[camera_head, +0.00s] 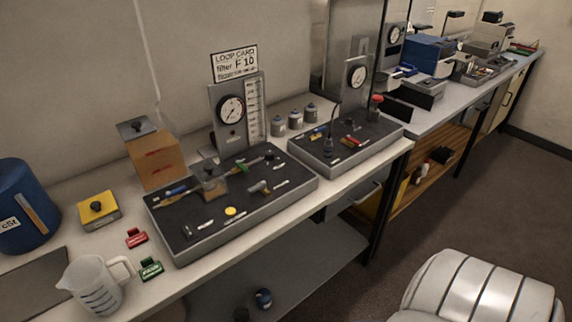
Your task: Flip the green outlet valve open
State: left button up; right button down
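A small green lever (242,167), which looks like the green outlet valve, is on the near black-topped panel (213,225), toward its back edge. It is small in the picture, and I cannot tell whether it is turned open or closed. A blue lever (176,190) is to its left on the same panel, with a small clear brownish block (212,183) between them. A grey fitting (259,186) and a yellow button (231,211) are in front of the green lever. Neither of my grippers shows in the head view.
A gauge board (231,112) stands behind the panel, and an amber tank (157,158) at its back left. A measuring jug (93,285), a red tag (137,238) and a green tag (151,268) are at the near left. A second panel (345,145) is to the right.

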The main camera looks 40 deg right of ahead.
aim_at(238, 163)
jog(key=z, duration=1)
jog(key=i+j, duration=0.1)
jog(key=i, duration=0.2)
jog(key=i+z, duration=0.15)
jog(key=i, duration=0.15)
jog(key=j, duration=0.05)
